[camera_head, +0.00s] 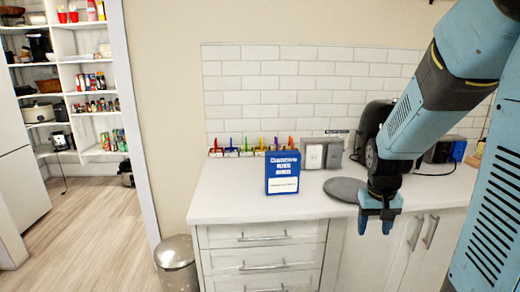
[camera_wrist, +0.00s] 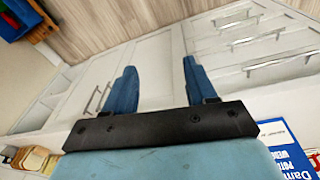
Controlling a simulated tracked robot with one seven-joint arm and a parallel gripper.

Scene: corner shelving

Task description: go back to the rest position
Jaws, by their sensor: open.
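My gripper (camera_head: 376,222) hangs from my blue arm at the right of the head view, fingers pointing down, just off the front edge of the white counter (camera_head: 245,204). In the wrist view its two blue fingers (camera_wrist: 158,92) are spread apart with nothing between them. A blue box with white lettering (camera_head: 283,173) stands upright on the counter, to the left of my gripper and apart from it. Part of the box also shows in the wrist view (camera_wrist: 290,152) at the lower right.
A grey round disc (camera_head: 344,189) lies on the counter beside my arm. A metal bin (camera_head: 177,262) stands on the floor. Open floor and stocked shelves (camera_head: 92,100) are at the left.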

